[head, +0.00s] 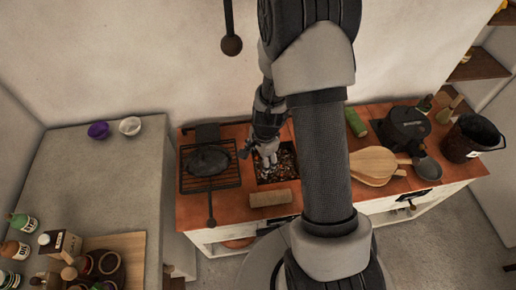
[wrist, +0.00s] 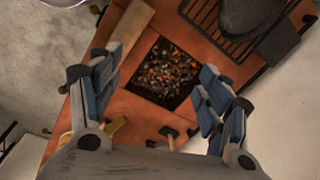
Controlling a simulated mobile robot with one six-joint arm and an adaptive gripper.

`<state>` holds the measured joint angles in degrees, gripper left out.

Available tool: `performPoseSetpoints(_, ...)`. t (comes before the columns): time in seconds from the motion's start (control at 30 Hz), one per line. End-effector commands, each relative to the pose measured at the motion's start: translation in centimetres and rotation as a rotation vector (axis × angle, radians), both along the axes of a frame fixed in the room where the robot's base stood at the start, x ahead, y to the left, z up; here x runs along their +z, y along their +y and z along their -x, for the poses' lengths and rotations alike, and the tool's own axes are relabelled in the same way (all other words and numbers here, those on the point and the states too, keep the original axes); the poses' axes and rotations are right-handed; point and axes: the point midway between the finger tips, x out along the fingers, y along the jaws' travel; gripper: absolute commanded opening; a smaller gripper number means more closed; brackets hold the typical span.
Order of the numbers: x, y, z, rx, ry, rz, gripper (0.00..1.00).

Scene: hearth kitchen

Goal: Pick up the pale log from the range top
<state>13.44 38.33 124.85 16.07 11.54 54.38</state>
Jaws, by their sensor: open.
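The pale log (head: 270,198) lies on the terracotta range top (head: 222,212), along its front edge, just in front of the ember pit (head: 286,172). In the wrist view the log (wrist: 131,27) shows at the upper left, beyond the left finger and beside the ember pit (wrist: 166,74). My gripper (head: 266,156) is above the ember pit, behind the log and apart from it. In the wrist view my gripper (wrist: 160,88) has its fingers spread wide, with nothing between them but the embers below.
A grill rack (head: 186,181) with a dark pan (head: 208,160) is left of the pit. Wooden boards (head: 372,166), a green cylinder (head: 355,122), a dark pot (head: 404,128) and a black bucket (head: 470,138) stand to the right. A grey counter (head: 95,190) is at the left.

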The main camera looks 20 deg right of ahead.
Motion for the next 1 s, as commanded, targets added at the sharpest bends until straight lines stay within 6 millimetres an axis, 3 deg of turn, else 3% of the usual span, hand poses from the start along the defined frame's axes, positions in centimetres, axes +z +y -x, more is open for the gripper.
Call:
performPoseSetpoints(0.2,-5.7,-2.0,3.0,-0.29,0.088,-0.001,0.71)
performPoseSetpoints(0.33,-7.7,-2.5,4.2,-0.379,0.108,0.005,0.71)
performPoseSetpoints(0.57,-9.8,-2.7,4.7,-0.414,0.114,0.009,0.71)
performPoseSetpoints(1.0,-15.9,-2.7,4.7,-0.41,0.115,0.008,0.71)
